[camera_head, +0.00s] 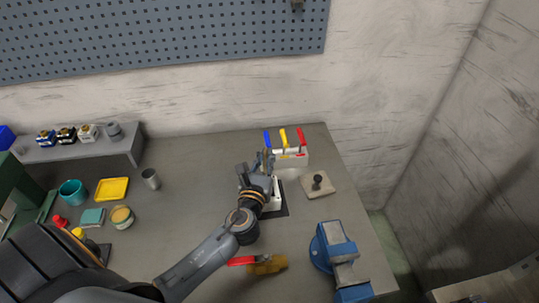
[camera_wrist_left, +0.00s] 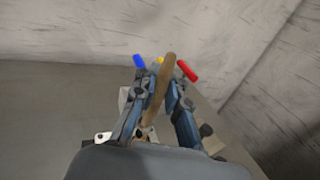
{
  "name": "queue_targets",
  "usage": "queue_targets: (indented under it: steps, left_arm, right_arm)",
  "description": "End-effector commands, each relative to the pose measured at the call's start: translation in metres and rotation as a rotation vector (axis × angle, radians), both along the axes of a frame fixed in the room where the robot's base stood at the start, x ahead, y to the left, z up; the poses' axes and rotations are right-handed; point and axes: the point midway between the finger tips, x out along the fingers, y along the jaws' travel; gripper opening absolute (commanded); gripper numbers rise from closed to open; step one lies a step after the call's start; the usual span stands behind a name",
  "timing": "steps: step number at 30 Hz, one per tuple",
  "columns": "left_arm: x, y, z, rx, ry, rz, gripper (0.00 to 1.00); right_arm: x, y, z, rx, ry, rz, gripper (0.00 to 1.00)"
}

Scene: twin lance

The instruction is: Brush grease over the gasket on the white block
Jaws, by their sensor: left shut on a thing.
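My left gripper (camera_head: 264,162) reaches across the table and is shut on a brown wooden handle (camera_wrist_left: 162,82), which stands up between its fingers in the left wrist view. It looks like the brush handle; the bristles are hidden. The white block (camera_head: 276,191) sits on a dark mat (camera_head: 281,211), under and beside the gripper and mostly covered by it. Part of a white plate with a hole (camera_wrist_left: 103,138) shows below the fingers in the wrist view. I cannot make out the gasket. An open tin with pale yellow contents (camera_head: 122,216) stands at the left. My right gripper is out of view.
A white holder (camera_head: 293,160) with blue, yellow and red handles stands just behind the gripper. A beige plate with a black knob (camera_head: 318,184) lies to its right.

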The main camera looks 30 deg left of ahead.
Motion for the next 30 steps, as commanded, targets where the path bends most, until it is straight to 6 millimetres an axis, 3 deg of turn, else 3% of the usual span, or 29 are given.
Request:
queue_targets:
  steps: [30]
  left_arm:
    - [-0.018,0.023,-0.001,0.001,0.0,0.001,0.0]
  right_arm:
    - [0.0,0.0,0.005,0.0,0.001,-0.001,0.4]
